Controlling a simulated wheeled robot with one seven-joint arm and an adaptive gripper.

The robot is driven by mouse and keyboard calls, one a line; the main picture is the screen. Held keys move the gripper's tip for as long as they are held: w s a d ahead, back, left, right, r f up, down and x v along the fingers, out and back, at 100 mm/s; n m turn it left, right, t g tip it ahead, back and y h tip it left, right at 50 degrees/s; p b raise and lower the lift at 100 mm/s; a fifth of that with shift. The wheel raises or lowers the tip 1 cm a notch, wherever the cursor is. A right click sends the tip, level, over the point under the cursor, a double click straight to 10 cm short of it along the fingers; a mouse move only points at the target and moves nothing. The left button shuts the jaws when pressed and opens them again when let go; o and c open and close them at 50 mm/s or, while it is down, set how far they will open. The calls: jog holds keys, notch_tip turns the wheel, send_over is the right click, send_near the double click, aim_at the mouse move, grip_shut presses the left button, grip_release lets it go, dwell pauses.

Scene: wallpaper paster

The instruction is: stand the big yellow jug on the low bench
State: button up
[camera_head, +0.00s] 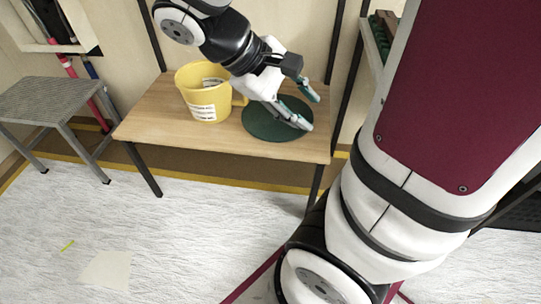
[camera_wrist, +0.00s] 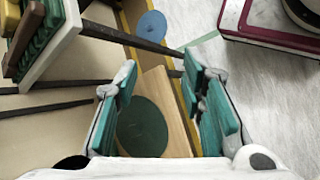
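The big yellow jug (camera_head: 202,92) stands upright on a wooden table (camera_head: 160,118), toward its left side. It has white labels and a handle on its right; its rim partly shows. My gripper (camera_head: 308,108) is to the right of the jug, above a dark green round mat (camera_head: 262,124) on the same table. In the wrist view my gripper (camera_wrist: 160,65) is open, with green finger pads apart and nothing between them; the green mat (camera_wrist: 142,128) shows below. The jug is not in the wrist view. A low grey bench (camera_head: 45,98) with a bare top stands left of the table.
A shelf (camera_head: 372,45) with green items stands right of the table; it also shows in the wrist view (camera_wrist: 55,45). Red and blue poles (camera_head: 72,72) lean behind the grey bench. A blue disc (camera_wrist: 152,24) lies beyond the table. The floor in front is mostly clear.

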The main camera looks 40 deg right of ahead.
jog(key=s+a+r+m+t+y, duration=0.2)
jog(key=s+a+t+y, duration=0.2)
jog(key=s+a+y, duration=0.3)
jog(key=s+a, duration=0.3)
jog(key=a, duration=0.4)
jog(key=shift+a+r, duration=0.3)
jog(key=shift+s, duration=0.1)
notch_tip(320, 180, up, 32)
jog(key=t+p, duration=0.4)
jog(key=p, duration=2.6)
jog(key=shift+d, duration=0.25)
